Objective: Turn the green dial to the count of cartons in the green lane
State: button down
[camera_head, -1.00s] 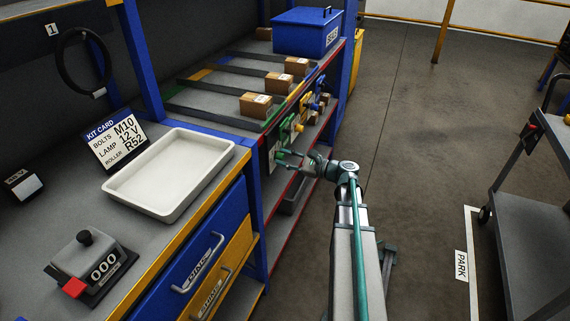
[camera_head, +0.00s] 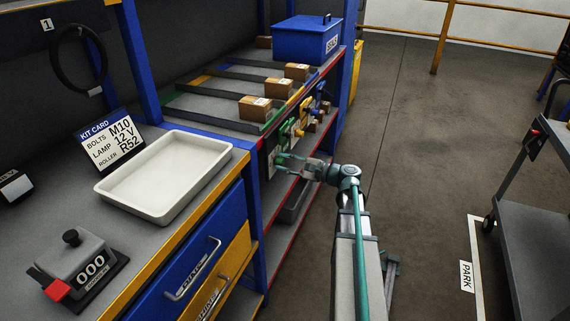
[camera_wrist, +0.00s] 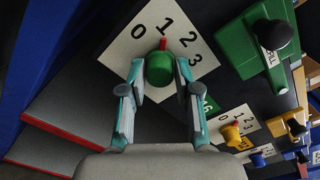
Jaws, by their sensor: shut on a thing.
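The green dial (camera_wrist: 159,70) sits on a white plate (camera_wrist: 127,50) marked 0, 1, 2, 3 in the wrist view. Its red pointer (camera_wrist: 163,43) points at about the 1. My gripper (camera_wrist: 158,78) has its two fingers on either side of the dial, shut on it. In the head view my gripper (camera_head: 284,160) is at the rack's front panel, and the dial is too small to make out well. The green lane (camera_head: 205,118) is the nearest lane on the rack. One carton (camera_head: 254,109) shows in it, near the front end.
A green block with a black knob (camera_wrist: 275,36) is right of the dial. Smaller yellow and blue dials (camera_wrist: 232,134) lie beyond. Other lanes each show a carton (camera_head: 277,86). A blue bin (camera_head: 305,38) and white tray (camera_head: 165,175) stand nearby.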

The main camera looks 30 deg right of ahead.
jog(key=c, duration=0.8)
grip_release()
jog(key=v, duration=1.2)
